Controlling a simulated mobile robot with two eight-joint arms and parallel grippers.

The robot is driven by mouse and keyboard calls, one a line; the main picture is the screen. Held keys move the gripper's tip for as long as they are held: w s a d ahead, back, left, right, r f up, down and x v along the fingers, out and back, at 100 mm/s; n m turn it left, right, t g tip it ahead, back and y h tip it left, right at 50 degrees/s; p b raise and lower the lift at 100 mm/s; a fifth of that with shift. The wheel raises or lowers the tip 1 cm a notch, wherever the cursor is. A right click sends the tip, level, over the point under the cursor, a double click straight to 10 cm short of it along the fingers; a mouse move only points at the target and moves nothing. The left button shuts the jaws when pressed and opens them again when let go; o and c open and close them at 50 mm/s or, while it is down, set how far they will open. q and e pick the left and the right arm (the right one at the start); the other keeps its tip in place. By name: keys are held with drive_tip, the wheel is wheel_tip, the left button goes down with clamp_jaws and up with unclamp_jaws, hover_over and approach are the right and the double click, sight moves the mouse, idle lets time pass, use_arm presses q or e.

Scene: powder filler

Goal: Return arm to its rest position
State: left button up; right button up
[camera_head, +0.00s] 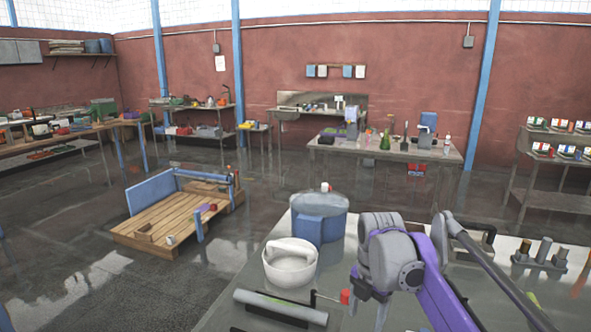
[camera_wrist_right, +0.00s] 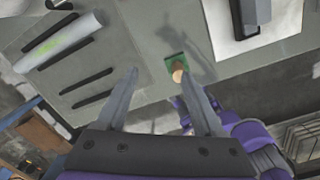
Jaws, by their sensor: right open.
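My right arm (camera_head: 435,285), purple and grey, reaches over the grey table (camera_head: 240,315) at the lower right of the head view. The tabletop lies beyond the fingertips. My left gripper is not in either view.
On the table stand a blue container (camera_head: 320,215), a white bowl-like vessel (camera_head: 290,263), a grey cylinder (camera_head: 280,306) and a rack with dark posts (camera_head: 540,254). A small green object (camera_wrist_right: 174,63) lies near the right fingertips. A wooden pallet (camera_head: 165,222) is on the floor.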

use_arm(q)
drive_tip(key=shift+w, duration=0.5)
use_arm(e)
drive_tip(key=s+d+f+m+t, duration=0.1)
drive_tip(key=s+f+m+t, duration=0.1)
drive_tip(key=s+f+m, duration=0.6)
drive_tip(key=s+d+f+m+t, duration=0.1)
drive_tip(key=s+f+m+t, duration=0.2)
drive_tip(key=s+f+m, duration=0.4)
drive_tip(key=s+m, duration=0.7)
drive_tip(key=m, duration=0.4)
drive_tip(key=shift+d+f, duration=0.25)
drive_tip(key=shift+f, duration=0.1)
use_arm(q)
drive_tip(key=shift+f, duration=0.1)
